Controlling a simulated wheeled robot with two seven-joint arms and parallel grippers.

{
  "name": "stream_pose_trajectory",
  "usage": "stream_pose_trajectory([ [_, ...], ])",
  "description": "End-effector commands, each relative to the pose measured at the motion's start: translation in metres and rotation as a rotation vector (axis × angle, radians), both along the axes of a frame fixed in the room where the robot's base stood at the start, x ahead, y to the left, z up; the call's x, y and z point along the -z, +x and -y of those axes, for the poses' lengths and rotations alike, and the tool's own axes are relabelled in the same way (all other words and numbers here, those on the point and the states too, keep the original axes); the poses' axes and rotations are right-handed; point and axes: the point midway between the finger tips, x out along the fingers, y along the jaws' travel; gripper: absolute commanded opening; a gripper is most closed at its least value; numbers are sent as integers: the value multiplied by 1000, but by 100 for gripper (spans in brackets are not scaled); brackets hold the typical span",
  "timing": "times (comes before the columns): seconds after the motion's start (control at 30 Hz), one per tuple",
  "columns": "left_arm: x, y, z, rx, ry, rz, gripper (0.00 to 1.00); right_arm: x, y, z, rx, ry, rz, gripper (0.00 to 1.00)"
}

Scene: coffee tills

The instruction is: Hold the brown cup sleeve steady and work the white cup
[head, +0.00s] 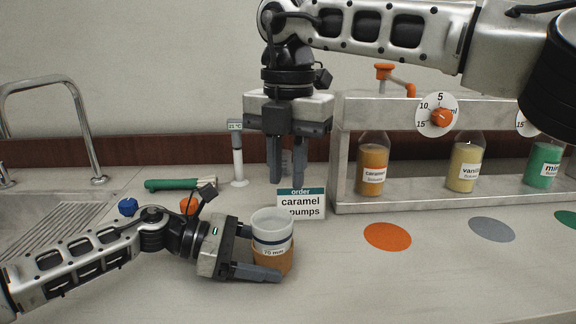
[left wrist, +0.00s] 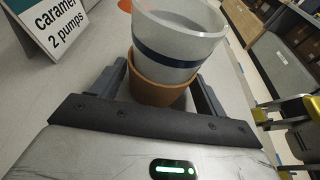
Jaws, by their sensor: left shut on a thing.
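The brown cup sleeve (head: 288,262) stands on the counter, upright, with my left gripper (head: 262,252) shut around it from the left. The white cup (head: 272,222), with a dark blue band, sits inside the sleeve and rises above its rim. In the left wrist view the sleeve (left wrist: 155,90) is between my left fingers and the white cup (left wrist: 178,38) leans slightly in the picture. My right gripper (head: 287,180) points down behind and above the cup, apart from it.
The order card (head: 301,204) stands just behind the cup. The dispenser rack (head: 400,202) with caramel, vanilla and mint bottles is at the right. Orange (head: 387,236) and grey (head: 491,229) discs mark the counter. A sink (head: 55,215) is at the left; the front right counter is clear.

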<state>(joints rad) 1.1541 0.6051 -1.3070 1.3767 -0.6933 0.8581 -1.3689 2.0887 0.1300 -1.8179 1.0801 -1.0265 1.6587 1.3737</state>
Motion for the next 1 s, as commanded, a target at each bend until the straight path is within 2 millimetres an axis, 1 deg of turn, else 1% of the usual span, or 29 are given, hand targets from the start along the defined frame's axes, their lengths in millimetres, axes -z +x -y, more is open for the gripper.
stream_pose_trajectory([
  [0.17,0,0,0,0,0,0,38,6,1,4,8,-24,6,22],
  [0.27,0,0,0,0,0,0,38,14,1,3,7,-22,4,22],
  [0.37,0,0,0,0,0,0,38,25,1,3,6,-21,3,22],
  [0.77,0,0,0,0,0,0,38,83,1,3,6,-18,3,22],
  [0.8,0,0,0,0,0,0,38,80,1,3,7,-17,6,11],
  [0.83,0,0,0,0,0,0,38,80,1,3,7,-17,6,2],
  [0.87,0,0,0,0,0,0,38,80,1,3,7,-17,6,0],
  [1.0,0,0,0,-1,0,0,38,80,1,3,7,-17,5,0],
])
